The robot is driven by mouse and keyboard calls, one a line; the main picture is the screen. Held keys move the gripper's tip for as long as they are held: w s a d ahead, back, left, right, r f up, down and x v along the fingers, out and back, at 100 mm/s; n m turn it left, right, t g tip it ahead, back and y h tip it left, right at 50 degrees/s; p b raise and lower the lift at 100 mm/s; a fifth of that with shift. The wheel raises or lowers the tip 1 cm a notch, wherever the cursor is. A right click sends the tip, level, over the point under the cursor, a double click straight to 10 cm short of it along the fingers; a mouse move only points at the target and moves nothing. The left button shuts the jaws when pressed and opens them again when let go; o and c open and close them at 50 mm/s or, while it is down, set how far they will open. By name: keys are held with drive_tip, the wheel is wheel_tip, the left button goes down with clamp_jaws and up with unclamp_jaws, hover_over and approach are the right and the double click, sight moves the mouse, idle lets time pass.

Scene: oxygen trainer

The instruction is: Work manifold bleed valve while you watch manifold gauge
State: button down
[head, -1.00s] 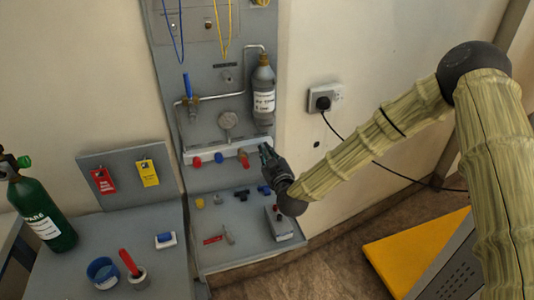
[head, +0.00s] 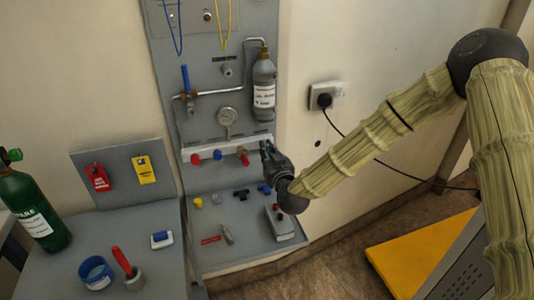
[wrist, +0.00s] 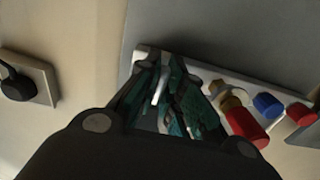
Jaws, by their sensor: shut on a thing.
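The manifold (head: 213,149) is a pale bar low on the grey wall panel, with red and blue knobs along its front. The round manifold gauge (head: 227,116) is above it; its reading is too small to make out. My gripper (head: 266,149) is at the bar's right end. In the wrist view, my gripper (wrist: 170,98) is shut around a small pale lever-like part (wrist: 160,84) at the bar's end, probably the bleed valve. The fingers hide most of it. A red knob (wrist: 247,127) and a blue knob (wrist: 268,105) sit beside the fingers.
A grey bottle (head: 263,85) hangs just above my gripper. A wall socket (head: 326,96) with a black plug is to the right. Small parts and a grey box (head: 281,222) lie on the shelf below. A green cylinder (head: 30,208) stands at the left.

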drive_tip(key=shift+r, duration=0.1)
drive_tip(key=c, duration=1.5)
unclamp_jaws()
drive_tip(key=shift+c, duration=0.2)
drive_tip(key=v, duration=1.2)
